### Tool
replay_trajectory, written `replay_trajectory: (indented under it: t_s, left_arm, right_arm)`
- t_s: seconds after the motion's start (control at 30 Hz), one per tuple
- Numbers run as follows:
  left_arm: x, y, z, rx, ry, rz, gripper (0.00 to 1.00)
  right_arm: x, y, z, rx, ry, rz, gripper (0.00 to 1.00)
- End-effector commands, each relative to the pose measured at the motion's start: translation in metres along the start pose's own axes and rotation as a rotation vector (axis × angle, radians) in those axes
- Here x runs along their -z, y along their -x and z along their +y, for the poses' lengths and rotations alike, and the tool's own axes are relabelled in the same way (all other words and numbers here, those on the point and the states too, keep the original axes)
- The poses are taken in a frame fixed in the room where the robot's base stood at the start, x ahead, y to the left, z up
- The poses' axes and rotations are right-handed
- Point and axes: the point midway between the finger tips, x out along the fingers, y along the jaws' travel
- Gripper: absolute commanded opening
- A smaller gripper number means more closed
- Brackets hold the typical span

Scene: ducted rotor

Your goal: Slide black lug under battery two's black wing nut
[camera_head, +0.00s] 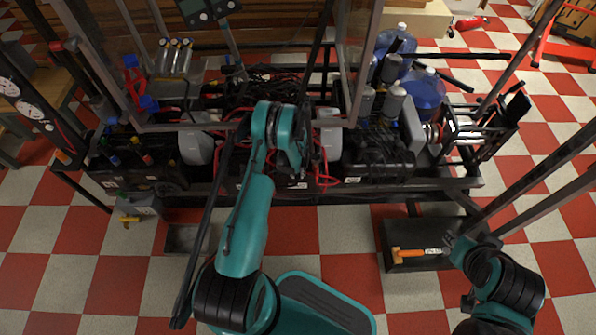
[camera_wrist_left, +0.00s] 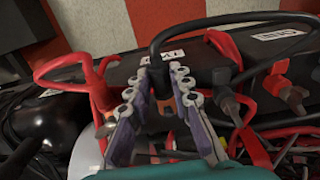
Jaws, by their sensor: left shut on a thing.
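In the left wrist view, my left gripper (camera_wrist_left: 160,84) is shut on the dark end of a thick black cable (camera_wrist_left: 190,24), which seems to carry the black lug. The fingers hide the lug itself. Around it is a black case top with white labels (camera_wrist_left: 172,53), which may be battery two. Dark knobs with red parts (camera_wrist_left: 276,84) stand to the right; I cannot tell which is the black wing nut. In the head view, my left gripper (camera_head: 300,170) is over the middle of the rig, partly hidden by its arm. My right gripper (camera_head: 456,244) is low at the right, its jaws unclear.
Red cables (camera_wrist_left: 72,62) loop close to the left gripper. Frame posts (camera_head: 366,60) rise around the rig. An orange-handled tool (camera_head: 410,252) lies on a dark tray (camera_head: 398,232) beside the right gripper. Blue water jugs (camera_head: 424,92) stand at the back right. The checkered floor in front is mostly clear.

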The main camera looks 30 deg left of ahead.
Motion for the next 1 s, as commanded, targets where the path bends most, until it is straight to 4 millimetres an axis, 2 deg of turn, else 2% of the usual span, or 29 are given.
replay_trajectory:
  t_s: [0.7, 1.0]
  left_arm:
    - [-0.031, 0.000, 0.000, 0.000, 0.000, 0.000, 0.00]
    - [-0.035, 0.000, 0.000, 0.000, 0.000, 0.000, 0.00]
  right_arm:
    - [0.000, 0.000, 0.000, 0.000, 0.000, 0.000, 0.28]
    - [0.000, 0.000, 0.000, 0.000, 0.000, 0.000, 0.28]
